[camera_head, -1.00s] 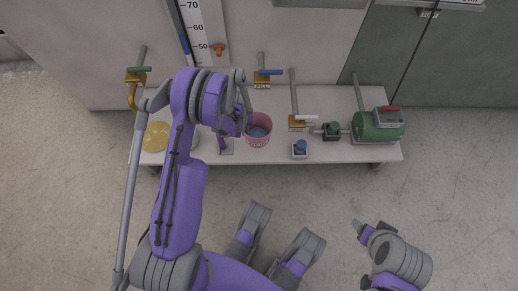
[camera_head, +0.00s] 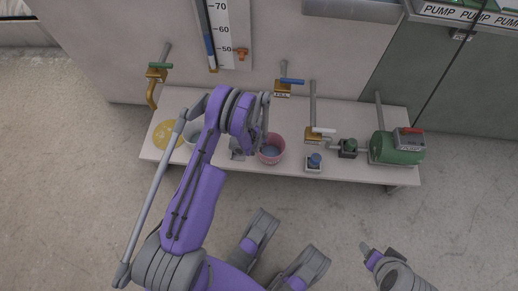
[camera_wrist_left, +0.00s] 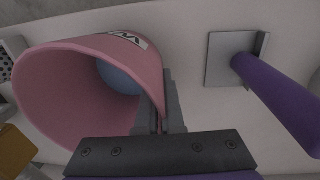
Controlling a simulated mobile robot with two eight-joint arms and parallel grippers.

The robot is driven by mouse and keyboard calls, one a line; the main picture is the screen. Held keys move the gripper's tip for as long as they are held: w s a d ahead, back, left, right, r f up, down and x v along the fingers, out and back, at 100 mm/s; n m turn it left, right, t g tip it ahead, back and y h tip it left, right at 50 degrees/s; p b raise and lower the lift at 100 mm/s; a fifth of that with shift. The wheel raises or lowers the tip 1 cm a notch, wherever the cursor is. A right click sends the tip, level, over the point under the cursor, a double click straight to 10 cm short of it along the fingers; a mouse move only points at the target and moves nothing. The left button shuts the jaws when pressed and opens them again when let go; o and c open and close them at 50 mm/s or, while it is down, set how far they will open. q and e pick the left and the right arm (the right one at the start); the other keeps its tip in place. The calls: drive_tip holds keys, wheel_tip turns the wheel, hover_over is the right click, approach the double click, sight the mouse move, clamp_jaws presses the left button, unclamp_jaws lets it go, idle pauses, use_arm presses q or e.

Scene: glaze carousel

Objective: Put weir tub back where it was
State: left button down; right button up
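The weir tub is the pink tub (camera_head: 271,156) at the middle of the table, with a blue surface inside. In the left wrist view the pink tub (camera_wrist_left: 60,85) fills the left side, with part of a printed label on its outer wall. My left gripper (camera_head: 263,143) is at the tub's rim. In the wrist view its fingers (camera_wrist_left: 161,118) lie close on both sides of the pink wall, shut on it. Whether the tub rests on the table cannot be told. My right gripper (camera_head: 368,254) is low at right, away from the table, its opening unclear.
The table (camera_head: 215,97) also carries a yellow disc (camera_head: 162,134), a pale round vessel partly behind my arm, a small blue-topped block (camera_head: 314,161) and a green pump (camera_head: 398,148). A grey plate (camera_wrist_left: 222,60) with a purple post stands beside the tub. Valve pipes line the wall.

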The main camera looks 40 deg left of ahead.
use_arm(q)
drive_tip(key=shift+f, duration=0.15)
drive_tip(key=c, duration=1.1)
unclamp_jaws()
drive_tip(key=shift+o, duration=0.2)
